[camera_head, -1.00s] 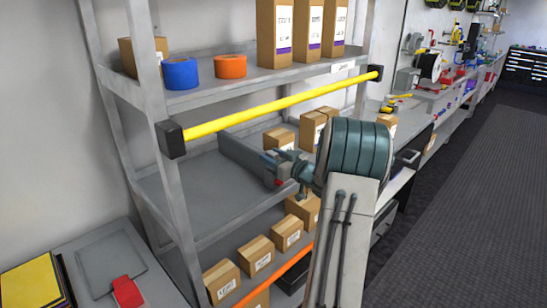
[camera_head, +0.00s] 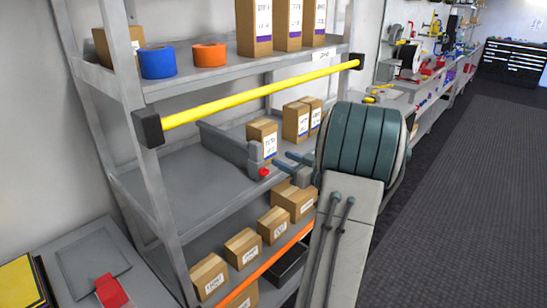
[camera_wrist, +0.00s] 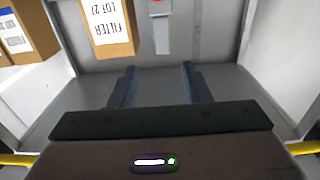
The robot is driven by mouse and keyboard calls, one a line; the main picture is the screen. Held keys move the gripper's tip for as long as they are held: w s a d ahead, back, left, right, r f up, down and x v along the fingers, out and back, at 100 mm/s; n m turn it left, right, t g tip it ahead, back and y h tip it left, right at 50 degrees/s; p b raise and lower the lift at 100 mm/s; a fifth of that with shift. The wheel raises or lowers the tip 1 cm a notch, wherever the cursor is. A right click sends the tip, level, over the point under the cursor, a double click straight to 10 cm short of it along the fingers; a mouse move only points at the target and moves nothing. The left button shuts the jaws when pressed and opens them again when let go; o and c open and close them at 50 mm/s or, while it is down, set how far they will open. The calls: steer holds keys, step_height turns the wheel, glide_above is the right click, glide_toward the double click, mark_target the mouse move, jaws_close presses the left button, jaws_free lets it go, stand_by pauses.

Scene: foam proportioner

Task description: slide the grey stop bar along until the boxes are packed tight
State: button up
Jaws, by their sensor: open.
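The grey stop bar (camera_head: 222,140) lies front to back across the middle shelf, with a grey end block (camera_head: 255,155) and a red knob (camera_head: 263,172) at its front. One cardboard box (camera_head: 262,140) stands beside the bar's right side; whether they touch is unclear. A gap separates it from two boxes (camera_head: 302,122) further right. My gripper (camera_head: 298,162) is open and empty, in front of the shelf and right of the end block, apart from it. In the wrist view its two fingers (camera_wrist: 158,85) are spread, with a labelled box (camera_wrist: 108,27) beyond them.
A yellow rail (camera_head: 250,95) crosses the shelf front above the bar. The upper shelf holds blue tape (camera_head: 158,62), orange tape (camera_head: 209,55) and tall boxes (camera_head: 288,22). More boxes (camera_head: 242,248) stand on the lower shelf behind an orange strip (camera_head: 270,263). The middle shelf (camera_head: 165,185) is bare left of the bar.

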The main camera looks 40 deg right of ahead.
steer(key=shift+s+d, duration=0.1)
steer(key=shift+s, duration=0.6)
steer(key=c, duration=0.9)
steer(key=shift+a+r+n, duration=0.15)
steer(key=shift+a+n, duration=0.2)
steer(key=shift+n, duration=0.15)
jaws_close()
steer(key=a+n+h+b, duration=0.2)
steer(key=a+n+h, duration=0.2)
steer(key=a+n, duration=0.8)
steer(key=w+d+n+p, duration=0.2)
steer(key=w+d+p, duration=0.1)
steer(key=w+d, duration=0.4)
steer(key=shift+w+d, duration=0.2)
steer(key=shift+w, duration=1.3)
